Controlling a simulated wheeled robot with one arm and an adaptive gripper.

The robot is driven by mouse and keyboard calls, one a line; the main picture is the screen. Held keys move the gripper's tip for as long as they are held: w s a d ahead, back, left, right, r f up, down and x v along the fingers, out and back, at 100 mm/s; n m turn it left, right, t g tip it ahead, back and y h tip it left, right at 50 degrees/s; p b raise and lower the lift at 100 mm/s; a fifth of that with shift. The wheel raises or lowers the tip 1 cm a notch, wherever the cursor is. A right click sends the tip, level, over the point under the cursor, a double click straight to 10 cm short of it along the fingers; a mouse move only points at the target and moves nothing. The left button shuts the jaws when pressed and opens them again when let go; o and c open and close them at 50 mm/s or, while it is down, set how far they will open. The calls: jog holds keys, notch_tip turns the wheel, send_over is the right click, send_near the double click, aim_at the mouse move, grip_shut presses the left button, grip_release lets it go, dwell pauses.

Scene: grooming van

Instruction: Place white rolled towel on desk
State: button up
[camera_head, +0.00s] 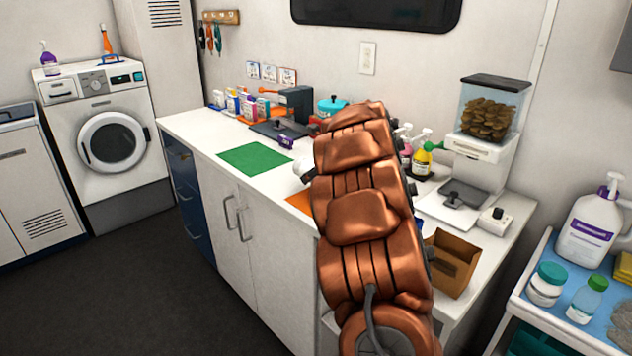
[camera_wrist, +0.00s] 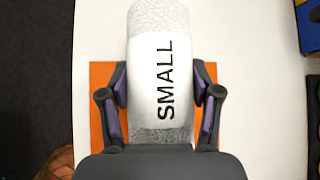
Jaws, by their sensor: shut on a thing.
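A white rolled towel (camera_wrist: 150,60) marked "SMALL", with a grey band at its near end, lies between the fingers of my gripper (camera_wrist: 160,82) in the wrist view. The fingers are shut on its two sides. In the head view a small white part of the towel (camera_head: 303,169) shows left of my copper-coloured arm, over the white desk (camera_head: 192,127). My arm hides the gripper there. An orange mat (camera_wrist: 100,75) lies on the desk beneath the towel; its edge also shows in the head view (camera_head: 300,202). I cannot tell whether the towel touches the mat.
A green mat (camera_head: 255,158) lies farther left on the desk. Small bottles and a dark device (camera_head: 296,104) stand at the back. A treat dispenser (camera_head: 488,115), pump bottles (camera_head: 423,153) and an open brown box (camera_head: 452,262) are to the right. The desk's left end is clear.

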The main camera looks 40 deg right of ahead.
jog(key=shift+d, duration=0.2)
jog(key=shift+f, duration=1.7)
jog(key=shift+f, duration=0.2)
jog(key=o, duration=1.2)
jog(key=shift+r, duration=0.15)
jog(key=shift+r, duration=0.15)
jog(key=b+v, duration=0.1)
jog(key=v, duration=1)
jog(key=shift+s+r, duration=0.25)
jog(key=shift+s, duration=0.05)
